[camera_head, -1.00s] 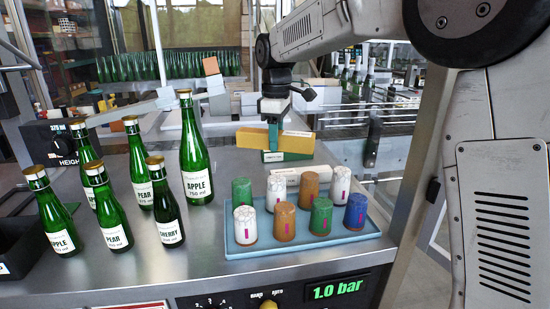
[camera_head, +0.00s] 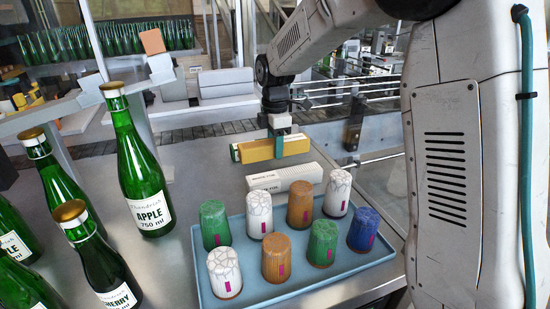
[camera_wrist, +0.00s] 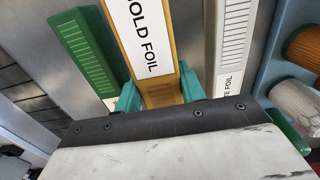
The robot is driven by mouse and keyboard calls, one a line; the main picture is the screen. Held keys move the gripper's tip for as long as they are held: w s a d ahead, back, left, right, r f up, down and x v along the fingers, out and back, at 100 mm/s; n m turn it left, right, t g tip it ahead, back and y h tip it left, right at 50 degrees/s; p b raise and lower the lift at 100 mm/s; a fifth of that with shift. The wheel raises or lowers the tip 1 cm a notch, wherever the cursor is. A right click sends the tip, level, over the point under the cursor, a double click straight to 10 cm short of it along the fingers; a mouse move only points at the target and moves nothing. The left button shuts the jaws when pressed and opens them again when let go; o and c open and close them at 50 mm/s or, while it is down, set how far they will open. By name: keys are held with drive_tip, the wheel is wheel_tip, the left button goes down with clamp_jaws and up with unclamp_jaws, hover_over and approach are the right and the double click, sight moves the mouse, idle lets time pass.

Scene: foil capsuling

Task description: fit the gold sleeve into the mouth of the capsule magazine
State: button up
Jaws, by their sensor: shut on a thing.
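The gold sleeve (camera_head: 258,150) is a long yellow bar with a white label; in the wrist view the label reads "OLD FOIL" (camera_wrist: 150,30). My gripper (camera_head: 279,146) is shut across the sleeve from above; its teal fingers stand on both sides of it in the wrist view (camera_wrist: 160,92). A green sleeve (camera_wrist: 82,45) lies beside it, and a white foil sleeve (camera_head: 285,177) lies on the other side, nearer the tray. I cannot tell how far the gold sleeve is off the counter. I cannot make out the magazine mouth.
A blue tray (camera_head: 212,292) with several coloured capsule stacks stands in front of the sleeves. Green bottles (camera_head: 140,165) stand at the left. An orange block (camera_head: 152,41) sits on a rail at the back left. The counter between bottles and sleeves is clear.

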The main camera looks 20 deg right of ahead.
sight(275, 168)
drive_tip(key=shift+a+f, duration=0.15)
drive_tip(key=shift+f, duration=1.95)
drive_tip(key=o, duration=1)
drive_tip(key=shift+f, duration=0.15)
